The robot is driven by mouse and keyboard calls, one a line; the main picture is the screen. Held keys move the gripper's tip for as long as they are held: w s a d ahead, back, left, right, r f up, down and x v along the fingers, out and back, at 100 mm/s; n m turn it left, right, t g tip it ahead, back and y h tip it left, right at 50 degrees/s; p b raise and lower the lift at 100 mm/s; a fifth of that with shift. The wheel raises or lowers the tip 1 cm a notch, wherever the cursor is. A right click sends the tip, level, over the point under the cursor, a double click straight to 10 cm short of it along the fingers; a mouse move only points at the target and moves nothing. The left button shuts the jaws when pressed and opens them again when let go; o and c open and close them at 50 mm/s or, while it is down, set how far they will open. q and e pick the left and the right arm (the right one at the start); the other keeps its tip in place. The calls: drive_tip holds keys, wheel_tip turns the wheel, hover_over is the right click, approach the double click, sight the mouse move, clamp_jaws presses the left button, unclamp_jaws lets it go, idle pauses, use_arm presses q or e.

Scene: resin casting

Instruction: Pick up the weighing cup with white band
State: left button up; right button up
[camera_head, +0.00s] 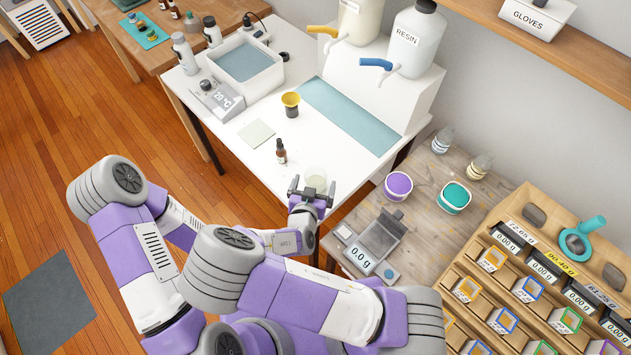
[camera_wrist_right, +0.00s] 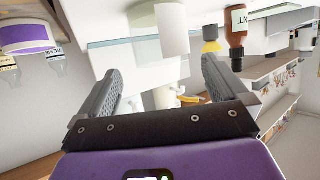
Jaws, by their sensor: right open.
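A pale translucent cup (camera_head: 316,177), which looks like the weighing cup with white band, stands near the front corner of the white table. Its band cannot be made out clearly in the head view. In the right wrist view a whitish cup (camera_wrist_right: 173,28) shows beyond the fingertips. My right gripper (camera_head: 312,188) is open and empty, its fingers spread just in front of the cup; it also shows open in the right wrist view (camera_wrist_right: 162,75). I cannot tell whether it touches the cup. My left gripper is not in view.
To the right are a purple tub (camera_head: 398,186), a teal tub (camera_head: 455,197) and a scale (camera_head: 377,240). A flat pale square (camera_head: 256,134) lies left of the bottle.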

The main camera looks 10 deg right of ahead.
sight(318, 169)
drive_tip(key=x, duration=0.4)
drive_tip(key=shift+w+f, duration=0.15)
drive_tip(key=shift+w, duration=0.2)
drive_tip(key=shift+c, duration=0.3)
drive_tip(key=c, duration=1)
drive_tip(key=shift+a+r, duration=0.1)
drive_tip(key=shift+r, duration=0.1)
